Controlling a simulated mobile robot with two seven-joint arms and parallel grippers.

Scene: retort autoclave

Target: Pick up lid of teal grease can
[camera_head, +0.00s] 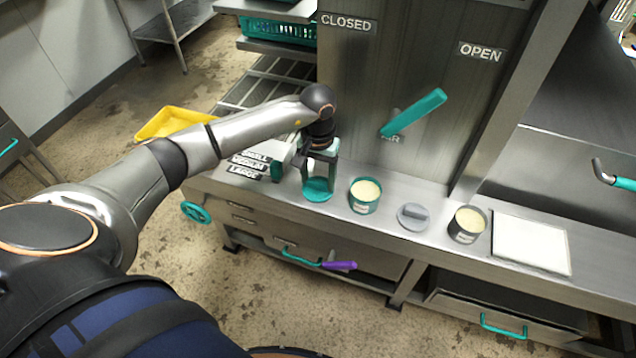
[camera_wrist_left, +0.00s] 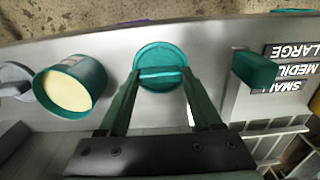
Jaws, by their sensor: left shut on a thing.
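The teal lid (camera_head: 317,190) is a round disc with a raised bar handle, at the left of the steel counter. My left gripper (camera_head: 320,172) points down over it and is shut on its handle. In the left wrist view the lid (camera_wrist_left: 160,55) shows with its bar between the fingertips (camera_wrist_left: 160,76). I cannot tell whether the lid touches the counter or hangs just above it. The teal grease can (camera_head: 365,196) stands open and upright to the right of the lid, filled with pale grease; it also shows in the left wrist view (camera_wrist_left: 70,88). My right gripper is not in view.
A grey lid (camera_head: 413,216), an open grey can (camera_head: 468,224) and a white tray (camera_head: 531,242) lie farther right on the steel counter. Left of the gripper are SMALL, MEDIUM, LARGE labels (camera_head: 250,166). A teal lever (camera_head: 415,112) sticks out from the panel behind.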

